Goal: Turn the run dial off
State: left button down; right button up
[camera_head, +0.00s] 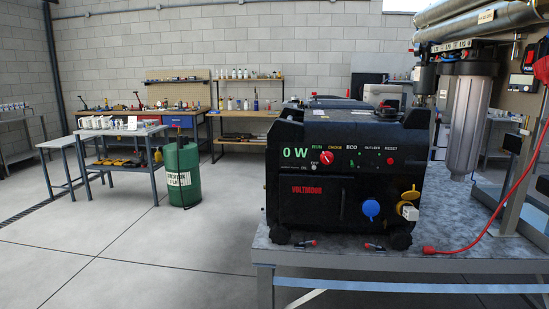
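A black generator (310,204) marked VOLTMOUR stands on the metal workbench (470,207) at the right. Its front panel has a green display (294,153) reading "0 W". A round red dial (326,157) sits just right of the display, below the RUN and CHOKE labels, with a small label at its lower left that looks like OFF. A small switch sits under ECO, and a red button (390,160) sits under RESET. Neither of my grippers is in view.
The generator's front has a blue round outlet cover (371,208) and a yellow one (411,195). Small red-tipped pieces lie at the bench's front edge. A red cable with a plug (430,250) lies right of the generator. Floor at left is open.

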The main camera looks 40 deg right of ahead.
aim_at(327, 157)
jog(key=u, duration=0.15)
jog(key=i, duration=0.85)
jog(key=z, duration=0.4)
